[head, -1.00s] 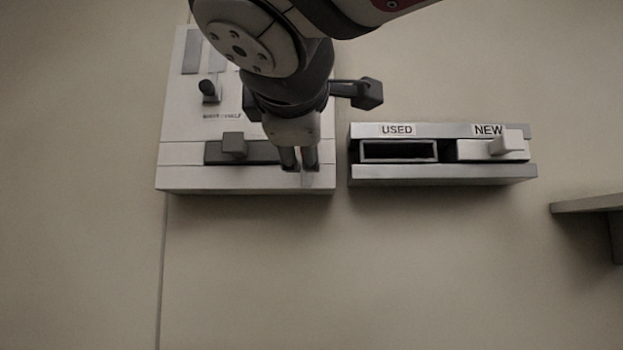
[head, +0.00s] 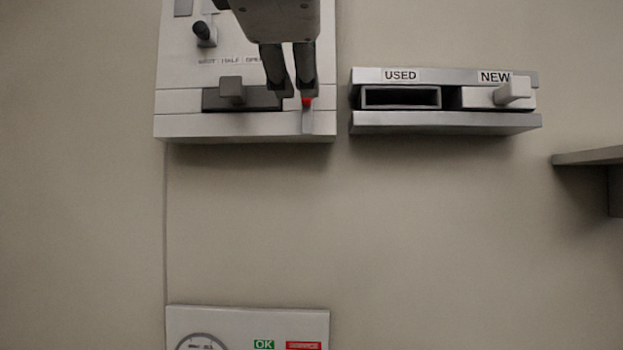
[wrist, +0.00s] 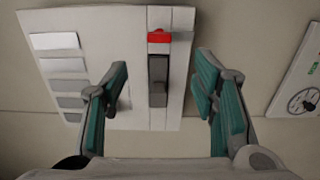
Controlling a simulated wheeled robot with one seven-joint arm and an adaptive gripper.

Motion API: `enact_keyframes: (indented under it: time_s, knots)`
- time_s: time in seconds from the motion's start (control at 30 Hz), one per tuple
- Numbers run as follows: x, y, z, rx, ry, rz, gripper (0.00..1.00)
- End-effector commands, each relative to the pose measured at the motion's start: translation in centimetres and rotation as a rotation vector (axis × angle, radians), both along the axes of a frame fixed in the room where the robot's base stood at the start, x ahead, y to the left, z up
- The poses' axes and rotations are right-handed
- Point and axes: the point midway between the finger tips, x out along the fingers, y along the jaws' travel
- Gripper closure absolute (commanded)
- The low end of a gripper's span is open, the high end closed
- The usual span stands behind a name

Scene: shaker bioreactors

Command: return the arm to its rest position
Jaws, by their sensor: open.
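My gripper (head: 292,88) is in front of the right part of a pale wall panel (head: 200,128) in the head view. It is open, with empty space between its two fingers. In the wrist view, the fingers (wrist: 160,85) stand wide apart on either side of a dark slot (wrist: 158,75) with a red piece (wrist: 160,37) at its end. Neither finger appears to touch them. The red piece also shows in the head view (head: 307,101), just below the right fingertip. Most of my arm is out of view.
Right of the panel is a holder (head: 445,122) labelled USED and NEW. The USED slot (head: 400,97) looks empty; a pale block (head: 512,89) sits under NEW. A gauge panel (head: 247,317) is below, a shelf (head: 590,156) at far right. Bare wall lies between.

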Motion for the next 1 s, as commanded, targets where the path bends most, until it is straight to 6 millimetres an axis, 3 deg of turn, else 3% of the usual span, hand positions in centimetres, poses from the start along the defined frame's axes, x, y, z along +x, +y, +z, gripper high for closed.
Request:
enact_keyframes:
  time_s: [0.17,0.27,0.33,0.5,0.67,0.8,0.9,1.0]
  knots:
    - [0.2,-0.3,-0.4,0.008,0.011,-0.007,0.47]
    - [1.0,-1.9,-2.5,0.049,0.061,-0.04,0.47]
    - [1.7,-3.9,-5.2,0.107,0.124,-0.084,0.47]
    - [2.5,-10.6,-14.5,0.333,0.325,-0.245,0.47]
    - [0.9,-16.3,-23.9,0.598,0.51,-0.426,0.47]
    - [-2.3,-20.0,-32.2,0.864,0.661,-0.601,0.47]
    - [-5.2,-21.3,-37.3,1.051,0.754,-0.723,0.47]
    - [-7.7,-21.6,-41.2,1.21,0.825,-0.821,0.47]
